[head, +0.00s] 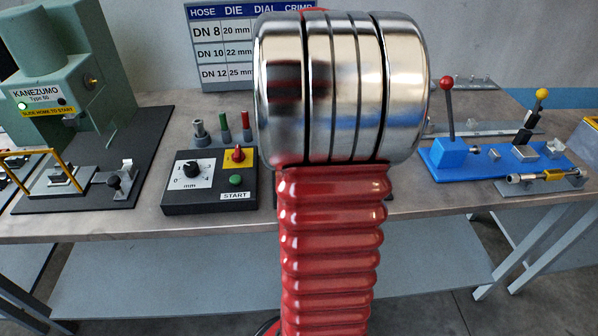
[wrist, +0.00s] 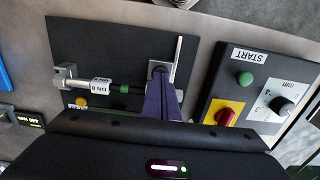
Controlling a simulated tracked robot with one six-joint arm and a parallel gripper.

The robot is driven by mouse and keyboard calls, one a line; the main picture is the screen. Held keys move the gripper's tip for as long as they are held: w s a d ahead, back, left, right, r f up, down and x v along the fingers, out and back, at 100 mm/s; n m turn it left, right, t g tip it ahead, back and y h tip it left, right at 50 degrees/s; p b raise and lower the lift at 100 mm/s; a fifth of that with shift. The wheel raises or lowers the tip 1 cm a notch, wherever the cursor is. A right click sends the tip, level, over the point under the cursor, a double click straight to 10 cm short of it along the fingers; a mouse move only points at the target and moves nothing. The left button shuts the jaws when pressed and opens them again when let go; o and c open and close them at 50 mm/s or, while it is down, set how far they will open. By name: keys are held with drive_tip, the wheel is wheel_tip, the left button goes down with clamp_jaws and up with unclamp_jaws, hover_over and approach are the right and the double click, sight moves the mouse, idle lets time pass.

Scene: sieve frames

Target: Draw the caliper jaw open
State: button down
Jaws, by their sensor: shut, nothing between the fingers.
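In the wrist view a dark plate carries what looks like the caliper: a metal block (wrist: 65,80) at the left and a thin pale upright jaw plate (wrist: 178,58) at the right. A grey hose piece (wrist: 136,90) with a green band and a DN 8 label (wrist: 100,86) lies between them. My gripper (wrist: 160,72), with purple fingers, is shut and empty. Its tips are over or beside the jaw plate's left side; I cannot tell if they touch. The fingers hide part of the jaw. In the head view my arm hides the caliper and gripper.
A control box (head: 210,182) with a dial, a red-and-yellow switch and a green START button stands close beside the caliper plate. A green press (head: 60,60) is at the left. A blue fixture (head: 500,160) with a red-knobbed lever stands at the right.

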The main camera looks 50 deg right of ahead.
drive_tip(key=shift+f, duration=0.2)
drive_tip(key=shift+s+a+f, duration=0.1)
drive_tip(key=shift+s+f, duration=0.1)
drive_tip(key=shift+f, duration=1.15)
drive_tip(key=shift+s+a+f, duration=0.1)
drive_tip(key=shift+s+a, duration=1.15)
drive_tip(key=shift+a, duration=0.1)
idle(1.3)
wheel_tip(320, 180, up, 7)
drive_tip(key=shift+w+r, duration=0.2)
drive_tip(key=shift+w, duration=0.05)
idle(0.9)
drive_tip(key=shift+w+d, duration=0.1)
drive_tip(key=shift+d, duration=0.1)
idle(0.4)
